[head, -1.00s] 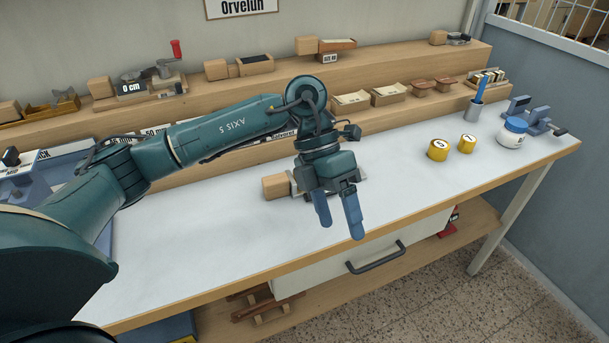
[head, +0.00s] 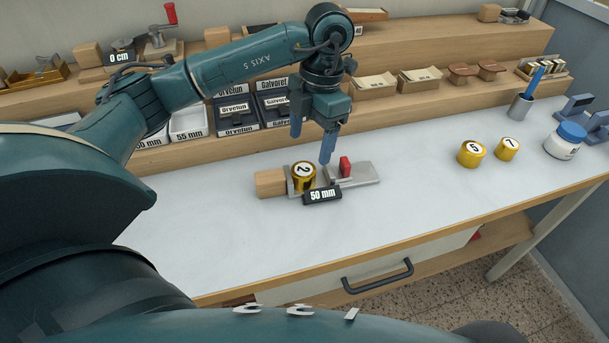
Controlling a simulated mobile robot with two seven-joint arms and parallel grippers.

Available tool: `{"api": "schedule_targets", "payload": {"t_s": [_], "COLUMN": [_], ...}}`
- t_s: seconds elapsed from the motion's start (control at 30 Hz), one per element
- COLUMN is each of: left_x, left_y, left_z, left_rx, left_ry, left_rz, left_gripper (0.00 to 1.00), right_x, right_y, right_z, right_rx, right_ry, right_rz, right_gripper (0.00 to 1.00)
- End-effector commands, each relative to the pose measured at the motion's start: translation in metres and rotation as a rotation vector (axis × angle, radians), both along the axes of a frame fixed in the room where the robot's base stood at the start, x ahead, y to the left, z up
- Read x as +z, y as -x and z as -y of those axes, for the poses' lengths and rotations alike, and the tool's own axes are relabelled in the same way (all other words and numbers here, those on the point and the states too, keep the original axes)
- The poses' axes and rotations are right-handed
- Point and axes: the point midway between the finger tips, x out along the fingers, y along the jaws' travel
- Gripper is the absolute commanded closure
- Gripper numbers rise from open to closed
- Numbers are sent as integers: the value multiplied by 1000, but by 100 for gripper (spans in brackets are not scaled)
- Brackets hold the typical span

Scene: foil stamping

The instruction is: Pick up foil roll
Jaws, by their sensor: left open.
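A gold foil roll marked 2 (head: 303,178) sits in a metal fixture (head: 362,174) with a wooden block at its left end, a red part and a "50 mm" label. Two more gold rolls, marked 5 (head: 471,153) and 7 (head: 507,148), stand on the bench to the right. My left gripper (head: 312,146) is open and empty, its blue fingers pointing down just above and behind the fixture in the picture. One fingertip shows near the red part. My right gripper is not in view.
Behind the fixture are labelled foil boxes (head: 237,112) and a wooden shelf with paper pads and stamps. A blue-lidded jar (head: 565,141) and a pen cup (head: 520,106) stand at the right. The white bench top is clear in front.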

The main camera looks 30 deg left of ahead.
Motion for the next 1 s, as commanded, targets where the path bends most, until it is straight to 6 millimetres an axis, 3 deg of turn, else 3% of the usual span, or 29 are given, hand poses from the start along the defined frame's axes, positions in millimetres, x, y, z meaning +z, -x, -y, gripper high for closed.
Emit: {"api": "schedule_targets", "payload": {"t_s": [0.23,0.53,0.83,1.0], "left_x": [-18,-58,-63,-62], "left_y": [4,13,13,13], "left_z": [-2,-5,-5,-5], "left_rx": [0,-1,-1,-1], "left_ry": [0,1,1,1], "left_rz": [0,0,2,2], "left_gripper": [29,29,29,43], "right_x": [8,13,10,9], "right_y": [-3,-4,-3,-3], "right_z": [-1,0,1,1], "right_rx": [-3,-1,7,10], "right_ry": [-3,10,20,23], "right_rz": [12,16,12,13], "right_gripper": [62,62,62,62]}}
